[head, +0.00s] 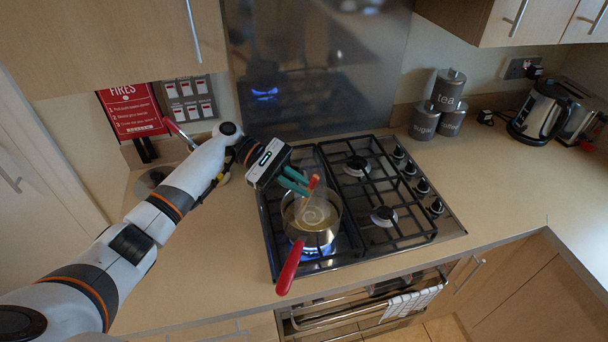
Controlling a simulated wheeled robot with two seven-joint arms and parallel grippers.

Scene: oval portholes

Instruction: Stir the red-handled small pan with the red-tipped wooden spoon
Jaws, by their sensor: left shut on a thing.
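The small pan (318,238) stands on the front left burner of the hob, with its red handle (290,267) pointing toward the front edge. Blue flame shows beneath it. The pan holds a yellowish liquid with a pale swirl on its surface. My left gripper (297,182) reaches in from the left above the pan's far side. Its green fingers are shut on the wooden spoon (312,185), whose red-tipped end points up. The spoon slants down into the pan, and its lower end is hard to make out in the liquid. My right gripper is out of view.
The black gas hob (420,237) has free burners behind and to the right of the pan. Another red handle (179,131) rises behind my left arm. Canisters (448,90) and a kettle (538,112) stand at the back right.

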